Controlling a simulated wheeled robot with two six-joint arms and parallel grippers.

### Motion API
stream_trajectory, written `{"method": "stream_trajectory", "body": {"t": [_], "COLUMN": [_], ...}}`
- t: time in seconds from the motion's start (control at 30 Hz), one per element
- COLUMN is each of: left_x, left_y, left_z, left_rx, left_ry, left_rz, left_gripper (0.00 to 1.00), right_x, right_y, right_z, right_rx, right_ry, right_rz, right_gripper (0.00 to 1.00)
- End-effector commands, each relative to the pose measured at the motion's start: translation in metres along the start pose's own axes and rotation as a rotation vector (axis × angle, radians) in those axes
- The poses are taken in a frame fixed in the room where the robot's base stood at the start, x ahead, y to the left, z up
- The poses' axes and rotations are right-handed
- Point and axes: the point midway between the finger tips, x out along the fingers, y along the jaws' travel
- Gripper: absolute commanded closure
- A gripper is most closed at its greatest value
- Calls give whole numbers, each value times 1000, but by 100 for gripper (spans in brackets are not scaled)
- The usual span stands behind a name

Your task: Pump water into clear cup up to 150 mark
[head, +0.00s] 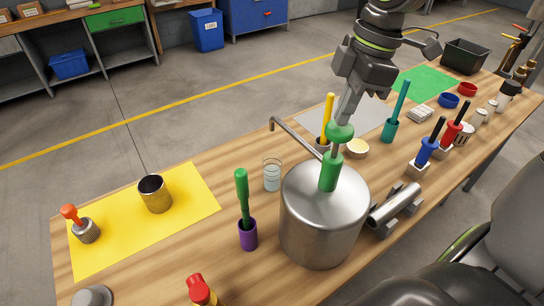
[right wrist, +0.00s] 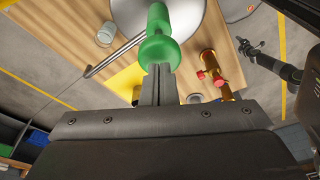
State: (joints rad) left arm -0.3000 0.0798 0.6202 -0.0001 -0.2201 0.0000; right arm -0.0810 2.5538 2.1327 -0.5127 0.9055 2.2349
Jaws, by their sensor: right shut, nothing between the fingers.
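The steel tank (head: 310,215) stands on the table with a green pump knob (head: 340,131) on a short rod above a green collar. A thin bent spout (head: 297,138) reaches left from it. The clear cup (head: 272,175) stands left of the tank, near below the spout's end; its marks and any water level are too small to read. It also shows in the right wrist view (right wrist: 106,34). My right gripper (head: 344,116) is shut and empty, its fingertips at the top of the knob; I cannot tell whether they touch. My left gripper is not in view.
A purple holder (head: 248,233) with a green handle stands left of the tank. A brass cup (head: 154,194) sits on the yellow mat (head: 190,205). A metal cylinder (head: 394,206) lies on a stand to the right. Several colored tools stand behind and right of the tank.

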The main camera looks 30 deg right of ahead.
Motion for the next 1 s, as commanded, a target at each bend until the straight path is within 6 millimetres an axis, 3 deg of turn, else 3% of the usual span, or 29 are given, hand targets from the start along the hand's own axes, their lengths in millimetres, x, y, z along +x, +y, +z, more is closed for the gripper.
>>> {"method": "stream_trajectory", "body": {"t": [0.6,1.0], "left_x": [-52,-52], "left_y": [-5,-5], "left_z": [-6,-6], "left_rx": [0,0], "left_ry": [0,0], "left_rz": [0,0], "left_gripper": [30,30], "right_x": [-65,-65], "right_y": [0,0], "right_z": [-13,-13], "right_rx": [0,0], "right_ry": [-1,-1], "right_rz": [0,0], "right_gripper": [100,100]}}
